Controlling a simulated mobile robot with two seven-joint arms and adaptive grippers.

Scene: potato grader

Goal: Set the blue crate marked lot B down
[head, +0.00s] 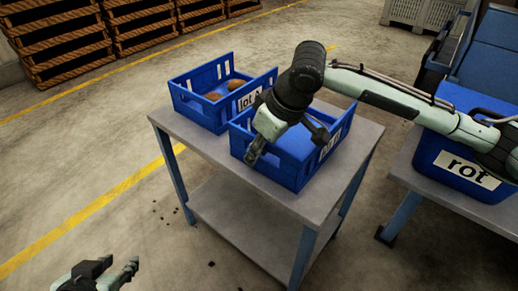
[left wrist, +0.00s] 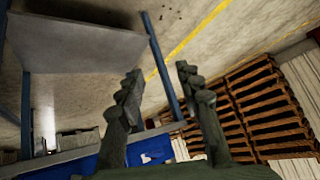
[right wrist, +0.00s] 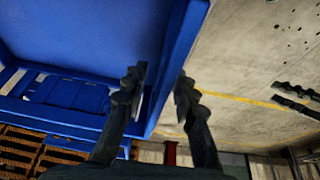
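The blue crate marked lot B (head: 277,172) is at the front of the grey table (head: 225,167); it looks level and appears to rest on the top. Its label is partly hidden by my right arm. My right gripper (head: 255,152) is at the crate's near left wall. In the right wrist view its fingers (right wrist: 162,78) stand apart, one on each side of the blue wall (right wrist: 170,65). My left gripper (head: 122,274) is low at the bottom left, away from the table; its fingers (left wrist: 158,75) are open and empty.
A blue crate marked lot A (head: 204,116) with potatoes stands behind on the same table. A blue bin marked rot (head: 440,176) stands on a grey stand at the right. Wooden crates (head: 60,50) are stacked at the back left.

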